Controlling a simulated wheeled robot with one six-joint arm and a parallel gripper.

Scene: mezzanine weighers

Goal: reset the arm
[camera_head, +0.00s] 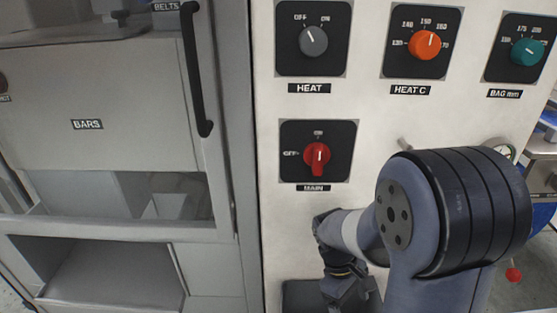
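My arm fills the lower right of the head view, in front of a pale control panel (375,112). A large blue-grey joint of mine covers the panel's lower right part. The end of my arm, with my gripper (345,292), shows low in the middle near the bottom edge. It is dark and partly cut off and hidden by my own links. I cannot tell whether its fingers are open or shut, or whether it touches the panel.
The panel bears a grey HEAT knob (313,41), an orange HEAT C knob (425,44), a teal knob (527,52) and a red MAIN switch (316,157). A gauge (504,149) is partly behind my arm. Left stands a grey cabinet (90,95) with a black handle (196,70).

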